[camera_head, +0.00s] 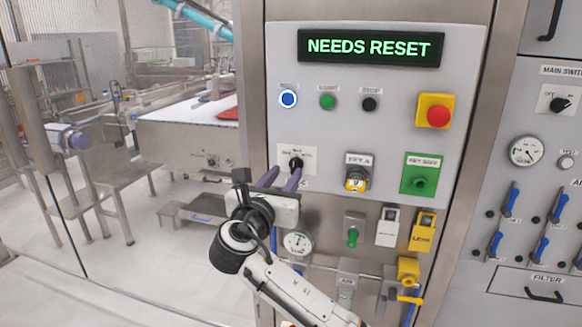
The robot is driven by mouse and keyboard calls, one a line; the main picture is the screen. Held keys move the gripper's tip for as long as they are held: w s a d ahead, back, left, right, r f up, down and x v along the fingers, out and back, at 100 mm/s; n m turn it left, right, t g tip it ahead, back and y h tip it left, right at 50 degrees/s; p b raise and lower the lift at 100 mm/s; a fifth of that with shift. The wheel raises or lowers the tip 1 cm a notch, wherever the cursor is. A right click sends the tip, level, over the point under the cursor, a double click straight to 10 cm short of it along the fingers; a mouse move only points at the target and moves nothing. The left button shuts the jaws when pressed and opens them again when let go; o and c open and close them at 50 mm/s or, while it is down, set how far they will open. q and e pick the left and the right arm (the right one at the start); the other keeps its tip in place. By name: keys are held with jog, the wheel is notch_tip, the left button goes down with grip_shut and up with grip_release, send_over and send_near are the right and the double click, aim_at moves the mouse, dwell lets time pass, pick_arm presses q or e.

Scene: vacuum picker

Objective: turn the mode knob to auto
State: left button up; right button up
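The mode knob (296,162) is a small black knob on a white plate, at the lower left of the grey control panel. The plate's lettering is too small to read, so the knob's setting cannot be told. My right gripper (286,170) reaches up from below, its two purple fingers apart with a gap between them. The right-hand fingertip overlaps the lower part of the knob in the picture; whether it touches cannot be told. The other fingertip is left of the knob. My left gripper is not in view.
The display (369,47) reads NEEDS RESET. Below it are a lit blue button (288,99), a green button (327,102), a black button (370,104) and a red emergency stop (438,116). A key switch (356,180) is right of the knob. A gauge (298,243) and valves sit below.

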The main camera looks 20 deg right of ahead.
aim_at(294, 164)
jog(key=x, duration=0.5)
jog(key=shift+w+d, duration=0.1)
grip_shut()
